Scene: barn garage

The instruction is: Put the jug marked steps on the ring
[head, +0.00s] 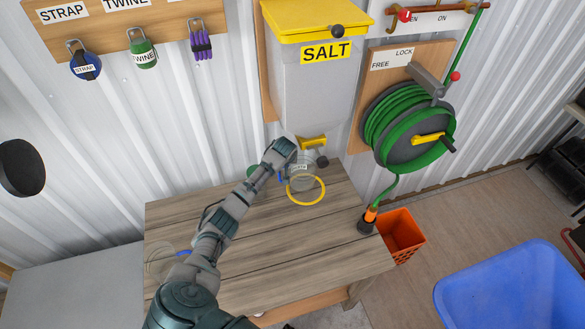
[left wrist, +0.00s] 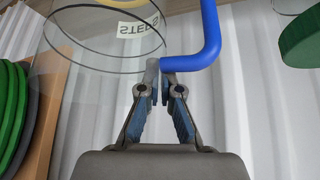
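The clear jug marked STEPS (head: 301,168) is at the back of the wooden table, below the salt bin. The yellow ring (head: 306,203) lies on the table just in front of it, and the jug's lower part overlaps the ring's back in the head view. In the left wrist view the jug (left wrist: 85,45) fills the upper left, its label upside down. Its blue handle (left wrist: 211,35) runs down to my left gripper (left wrist: 163,72), whose nearly joined fingertips are at the handle's end. A strip of the ring (left wrist: 118,7) shows at the top. My right gripper is not in view.
Another clear jug (head: 160,262) with a blue handle stands at the table's left, partly behind my arm. A green object (head: 252,172) is left of the marked jug. The salt bin (head: 310,85) and its yellow spout (head: 313,142) overhang the back. The front right tabletop is clear.

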